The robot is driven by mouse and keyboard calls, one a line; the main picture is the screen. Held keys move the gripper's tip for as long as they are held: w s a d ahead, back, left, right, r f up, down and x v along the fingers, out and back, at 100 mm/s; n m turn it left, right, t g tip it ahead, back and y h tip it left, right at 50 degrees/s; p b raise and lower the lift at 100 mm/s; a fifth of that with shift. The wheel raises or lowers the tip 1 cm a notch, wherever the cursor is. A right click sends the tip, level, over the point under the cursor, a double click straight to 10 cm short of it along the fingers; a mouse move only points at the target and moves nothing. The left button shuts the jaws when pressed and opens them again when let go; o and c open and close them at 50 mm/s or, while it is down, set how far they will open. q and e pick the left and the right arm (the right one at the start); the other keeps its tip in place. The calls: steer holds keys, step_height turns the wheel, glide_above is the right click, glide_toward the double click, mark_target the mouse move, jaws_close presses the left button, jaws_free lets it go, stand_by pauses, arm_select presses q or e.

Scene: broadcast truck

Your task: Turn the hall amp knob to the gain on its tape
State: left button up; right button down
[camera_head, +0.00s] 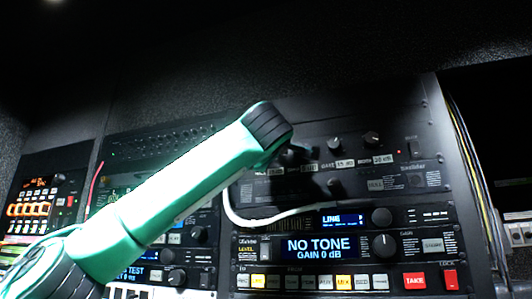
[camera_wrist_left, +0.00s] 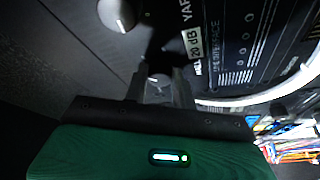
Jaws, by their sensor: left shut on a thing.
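My left gripper (camera_head: 297,156) reaches in from the left to the row of knobs on the upper black amp panel (camera_head: 400,172). In the left wrist view my left gripper (camera_wrist_left: 160,92) has its dark fingers closed around a knob (camera_wrist_left: 158,78), mostly hidden between them. The white tape (camera_wrist_left: 194,45) beside it reads 20 dB, with a partly covered name that looks like HALL. The knob's pointer is not readable. A neighbouring grey knob (camera_wrist_left: 117,15) with a white mark is free. My right gripper is not in view.
The display (camera_head: 318,247) below reads NO TONE, GAIN 0 dB. A white cable (camera_head: 262,221) loops below the gripper. Two more knobs (camera_head: 371,138) sit to the right, with taped labels (camera_head: 383,159) under the row. Lit buttons and a red TAKE button (camera_head: 415,281) line the bottom.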

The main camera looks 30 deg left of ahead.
arm_select(q)
steer(key=o, duration=0.7)
steer(key=shift+f, duration=0.2)
steer(key=shift+c, duration=0.2)
steer(key=o, duration=0.3)
steer(key=shift+r, duration=0.1)
steer(key=b+v, duration=0.6)
steer(key=v, duration=0.8)
steer(key=shift+w, duration=0.1)
